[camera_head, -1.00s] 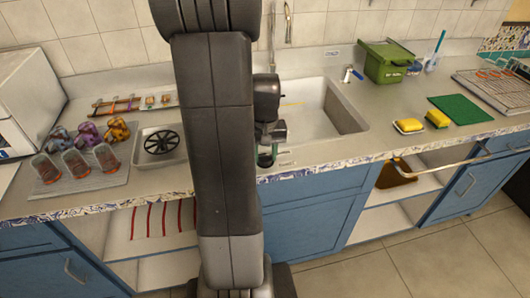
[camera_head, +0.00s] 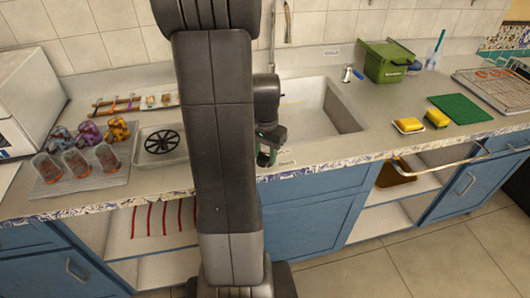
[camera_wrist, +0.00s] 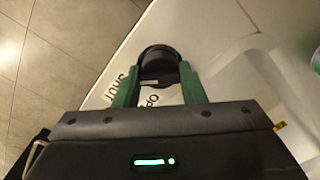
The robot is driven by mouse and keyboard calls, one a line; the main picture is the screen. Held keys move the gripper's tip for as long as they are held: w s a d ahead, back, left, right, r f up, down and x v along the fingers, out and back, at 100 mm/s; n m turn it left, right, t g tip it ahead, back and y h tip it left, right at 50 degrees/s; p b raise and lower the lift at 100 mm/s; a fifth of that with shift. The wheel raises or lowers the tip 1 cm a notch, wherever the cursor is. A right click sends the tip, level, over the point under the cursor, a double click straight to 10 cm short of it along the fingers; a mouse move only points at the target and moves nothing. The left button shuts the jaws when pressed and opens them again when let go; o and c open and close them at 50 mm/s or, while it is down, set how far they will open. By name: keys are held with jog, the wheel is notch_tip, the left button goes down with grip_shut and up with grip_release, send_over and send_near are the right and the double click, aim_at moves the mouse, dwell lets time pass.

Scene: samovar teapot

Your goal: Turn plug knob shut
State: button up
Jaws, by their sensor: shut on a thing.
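The printed words "SHUT" (camera_wrist: 122,86) and "OP" (camera_wrist: 153,99), the second partly covered, lie on the counter beside and between the fingers. In the head view my gripper (camera_head: 265,157) is at the counter's front edge, before the sink (camera_head: 310,108).
A green bin (camera_head: 386,62), yellow sponges (camera_head: 437,118) and a green mat (camera_head: 460,108) are to the right.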

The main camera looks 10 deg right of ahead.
aim_at(265, 154)
dwell(0.4)
jog(key=o, duration=1)
notch_tip(265, 154, up, 14)
jog(key=p, duration=0.1)
jog(key=shift+f, duration=0.15)
notch_tip(265, 154, down, 14)
jog(key=shift+r+b, duration=0.1)
jog(key=shift+b, duration=0.4)
jog(key=shift+r, duration=0.15)
